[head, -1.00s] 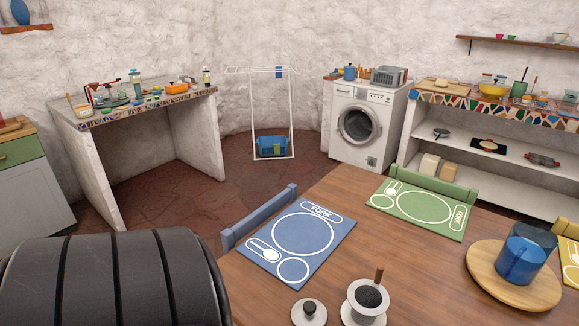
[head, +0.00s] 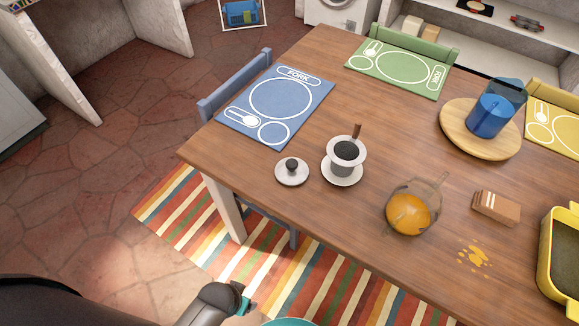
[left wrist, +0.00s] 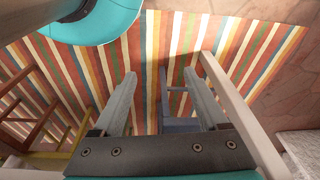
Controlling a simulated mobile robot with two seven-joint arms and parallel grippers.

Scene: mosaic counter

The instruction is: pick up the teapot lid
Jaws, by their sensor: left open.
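A round white lid with a dark knob (head: 291,171) lies flat on the wooden table in the head view, near its left edge. A glass teapot (head: 408,212) with orange contents stands to its right. It has no lid visible on top. My left gripper (left wrist: 160,76) is open and empty in the left wrist view, its two fingers apart above the striped rug. In the head view only part of my left arm shows at the bottom edge, below and left of the lid. My right gripper is not in view.
A white cup with dark contents (head: 346,158) stands close right of the lid. The blue placemat (head: 262,126) lies behind it. A blue chair (head: 234,84), a brown block (head: 496,207) and a yellow tray (head: 549,262) are nearby. The wooden table's (head: 300,214) front-left area is clear.

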